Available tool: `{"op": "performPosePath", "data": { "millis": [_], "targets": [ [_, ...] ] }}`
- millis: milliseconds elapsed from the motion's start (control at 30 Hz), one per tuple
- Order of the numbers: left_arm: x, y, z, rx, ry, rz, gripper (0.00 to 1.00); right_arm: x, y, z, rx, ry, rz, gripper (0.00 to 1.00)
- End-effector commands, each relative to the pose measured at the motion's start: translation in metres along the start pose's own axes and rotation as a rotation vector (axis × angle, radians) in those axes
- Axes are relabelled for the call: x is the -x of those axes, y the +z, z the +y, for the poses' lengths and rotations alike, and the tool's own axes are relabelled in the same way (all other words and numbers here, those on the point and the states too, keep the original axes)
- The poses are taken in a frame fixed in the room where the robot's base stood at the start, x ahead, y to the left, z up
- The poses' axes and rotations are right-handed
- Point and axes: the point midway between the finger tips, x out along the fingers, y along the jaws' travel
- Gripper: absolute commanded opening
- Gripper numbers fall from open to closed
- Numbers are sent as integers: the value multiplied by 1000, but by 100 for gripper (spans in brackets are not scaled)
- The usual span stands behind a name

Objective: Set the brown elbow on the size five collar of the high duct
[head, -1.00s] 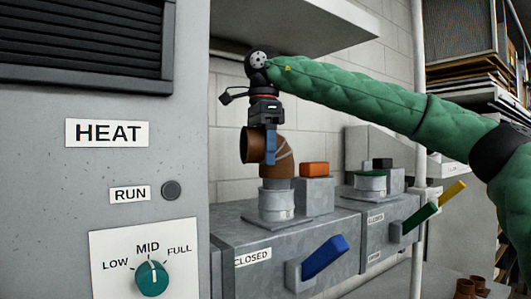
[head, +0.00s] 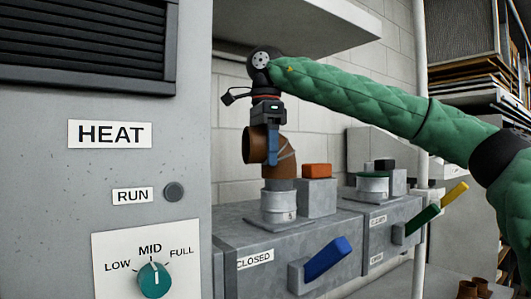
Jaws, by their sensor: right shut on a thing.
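The brown elbow (head: 283,165) stands upright over the round metal collar (head: 278,206) on top of the near grey duct (head: 292,240). Its open mouth faces left. No size mark is readable on the collar. My right gripper (head: 272,150) comes down from above and is shut on the elbow, with a blue finger along its front side. My left gripper is not in view.
An orange block (head: 317,170) sits on a grey box beside the collar. A second collar (head: 372,186) stands on the duct behind. Blue (head: 327,258), green (head: 422,218) and yellow (head: 455,194) handles stick out in front. The HEAT cabinet (head: 95,185) fills the left; a shelf (head: 300,25) hangs above.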

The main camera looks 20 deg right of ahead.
Motion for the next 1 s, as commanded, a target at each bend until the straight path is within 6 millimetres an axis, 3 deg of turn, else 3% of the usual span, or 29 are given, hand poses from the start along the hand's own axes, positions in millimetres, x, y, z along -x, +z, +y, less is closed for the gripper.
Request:
{"op": "performPosePath", "data": {
  "millis": [667, 700, 1000],
  "targets": [
    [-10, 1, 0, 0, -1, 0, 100, -13, 0, 0, 0, 0, -1, 43],
    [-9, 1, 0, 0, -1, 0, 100, -12, 0, 0, 0, 0, 0, 78],
    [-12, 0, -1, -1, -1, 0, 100, -15, 0, 0, 0, 0, 0, 80]
  ]
}}
